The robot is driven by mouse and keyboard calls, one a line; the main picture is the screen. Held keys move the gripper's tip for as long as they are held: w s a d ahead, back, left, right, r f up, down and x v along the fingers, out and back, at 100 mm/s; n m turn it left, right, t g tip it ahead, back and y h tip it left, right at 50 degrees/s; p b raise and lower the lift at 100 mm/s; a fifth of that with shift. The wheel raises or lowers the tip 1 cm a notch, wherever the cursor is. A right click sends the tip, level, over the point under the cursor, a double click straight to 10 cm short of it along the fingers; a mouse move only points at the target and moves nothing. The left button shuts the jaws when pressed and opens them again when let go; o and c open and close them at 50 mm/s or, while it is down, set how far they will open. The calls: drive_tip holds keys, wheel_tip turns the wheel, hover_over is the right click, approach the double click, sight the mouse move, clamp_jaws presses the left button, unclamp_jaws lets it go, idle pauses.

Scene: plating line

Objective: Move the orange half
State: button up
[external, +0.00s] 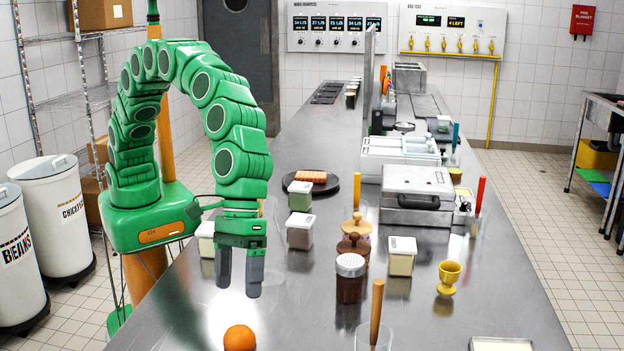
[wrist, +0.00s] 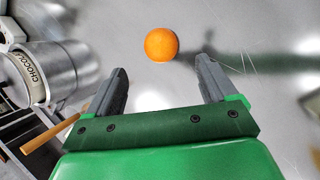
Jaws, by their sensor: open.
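The orange half (external: 239,338) rests on the steel counter near the bottom of the external view. It looks round there, and no cut face shows. In the wrist view the orange half (wrist: 161,44) lies beyond the fingertips, roughly between their lines. My gripper (external: 239,290) is open and empty, pointing down above the counter, behind the orange half in the external view. Its two grey fingers also show spread apart in the wrist view (wrist: 163,72). Nothing is between them.
A wooden-handled tool (external: 376,312) stands in a clear vessel. The counter around the orange half is clear.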

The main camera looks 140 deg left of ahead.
sight(236, 328)
drive_tip(key=shift+o, duration=0.3)
drive_tip(key=m, duration=0.2)
drive_tip(key=d+m+y, duration=0.1)
drive_tip(key=shift+w+f+m, duration=0.1)
drive_tip(key=shift+f+m, duration=0.1)
drive_tip(key=shift+m, duration=0.2)
drive_tip(key=m, duration=0.2)
drive_tip(key=d+m+y, duration=0.1)
drive_tip(key=m, duration=0.2)
drive_tip(key=d+m+g+y, duration=0.1)
drive_tip(key=m, duration=0.2)
drive_tip(key=shift+w+f, duration=0.15)
drive_tip(key=shift+w, duration=0.2)
drive_tip(key=m, duration=0.1)
drive_tip(key=m+y, duration=0.1)
drive_tip(key=m, duration=0.1)
drive_tip(key=shift+w+d+m, duration=0.2)
drive_tip(key=shift+d+m, duration=0.1)
drive_tip(key=shift+d, duration=0.05)
drive_tip(key=shift+x, duration=3.9)
drive_tip(key=shift+a, duration=0.15)
